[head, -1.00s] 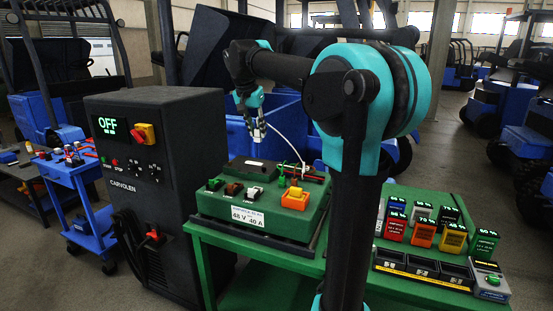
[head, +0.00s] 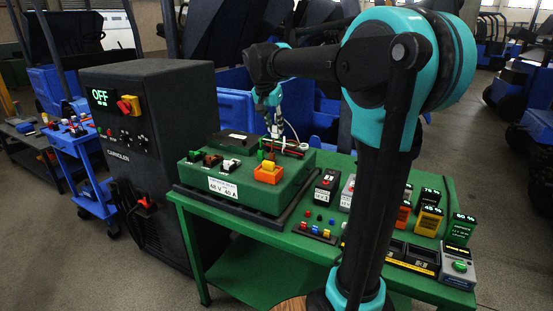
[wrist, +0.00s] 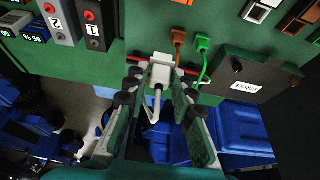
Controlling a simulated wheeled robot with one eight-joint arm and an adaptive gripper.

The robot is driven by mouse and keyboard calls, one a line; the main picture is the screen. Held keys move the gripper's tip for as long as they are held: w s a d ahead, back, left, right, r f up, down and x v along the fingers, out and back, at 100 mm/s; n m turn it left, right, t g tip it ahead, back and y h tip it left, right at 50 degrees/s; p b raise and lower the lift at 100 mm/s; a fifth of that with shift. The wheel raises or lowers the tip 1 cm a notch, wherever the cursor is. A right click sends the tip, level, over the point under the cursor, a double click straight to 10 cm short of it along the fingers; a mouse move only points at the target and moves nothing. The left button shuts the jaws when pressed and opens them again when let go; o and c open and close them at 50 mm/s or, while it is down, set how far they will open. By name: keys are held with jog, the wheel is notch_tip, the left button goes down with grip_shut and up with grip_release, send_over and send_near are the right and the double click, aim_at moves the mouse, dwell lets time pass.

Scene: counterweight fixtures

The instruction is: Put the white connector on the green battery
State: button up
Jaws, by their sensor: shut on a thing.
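The green battery (head: 292,187) is a large green case with a "48 V 40 A" label, on the green table. My gripper (head: 277,132) is low over its back edge. In the wrist view my gripper (wrist: 161,76) is shut on the white connector (wrist: 161,66), with its white cable trailing back between the fingers. The connector is close to the red strip at the battery's edge; I cannot tell whether it touches. Orange and green plugs (wrist: 190,42) stand just right of it in that view.
A dark charger cabinet (head: 150,130) reading OFF stands left of the table. A dark block (wrist: 256,76) sits on the battery near my gripper. Numbered modules (head: 325,185) and small coloured batteries (head: 428,220) stand on the table at right. Blue vehicles are behind.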

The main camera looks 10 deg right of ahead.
notch_tip(320, 180, down, 12)
jog(key=shift+f, duration=0.25)
dwell(0.4)
jog(key=o, duration=0.7)
jog(key=shift+f, duration=0.1)
jog(key=v, duration=1.2)
jog(key=shift+w+r, duration=0.1)
jog(key=shift+r, duration=0.1)
